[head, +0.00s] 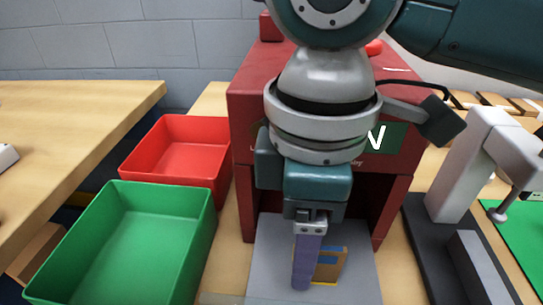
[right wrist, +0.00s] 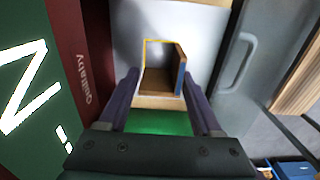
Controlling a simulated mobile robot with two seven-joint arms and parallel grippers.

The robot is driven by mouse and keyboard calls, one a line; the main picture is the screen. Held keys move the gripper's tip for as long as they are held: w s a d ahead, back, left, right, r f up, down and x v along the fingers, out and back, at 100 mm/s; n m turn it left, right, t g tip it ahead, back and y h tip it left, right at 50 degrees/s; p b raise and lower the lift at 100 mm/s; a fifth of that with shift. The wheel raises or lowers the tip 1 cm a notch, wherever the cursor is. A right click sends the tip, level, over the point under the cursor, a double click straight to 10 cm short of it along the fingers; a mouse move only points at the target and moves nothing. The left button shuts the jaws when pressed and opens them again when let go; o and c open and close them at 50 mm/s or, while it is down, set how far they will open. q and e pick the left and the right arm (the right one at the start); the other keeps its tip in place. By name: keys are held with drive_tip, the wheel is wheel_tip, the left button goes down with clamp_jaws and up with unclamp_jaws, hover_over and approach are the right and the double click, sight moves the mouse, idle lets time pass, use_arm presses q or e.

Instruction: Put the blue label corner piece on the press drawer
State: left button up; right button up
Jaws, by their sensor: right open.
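The corner piece (head: 331,266) is brown with a blue label and yellowish edges. It is on the light grey press drawer (head: 268,262), which sticks out from the red press. My right gripper (head: 306,278) points down beside the piece and partly hides it in the head view. In the right wrist view, the piece (right wrist: 160,80) shows between the tips of my open right gripper (right wrist: 159,86), with its blue-marked wall near the right finger. No grip on it shows. My left gripper is not in view.
The red press (head: 245,130) stands behind the drawer. A green bin (head: 207,240) and a red bin (head: 225,170) are to the left. A grey and black stand device (head: 455,185) is to the right, near a green mat (head: 520,235).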

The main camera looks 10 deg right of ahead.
wheel_tip(320, 180, up, 12)
drive_tip(key=p, duration=0.1)
drive_tip(key=shift+f, duration=0.1)
idle(1.0)
drive_tip(key=shift+c, duration=0.3)
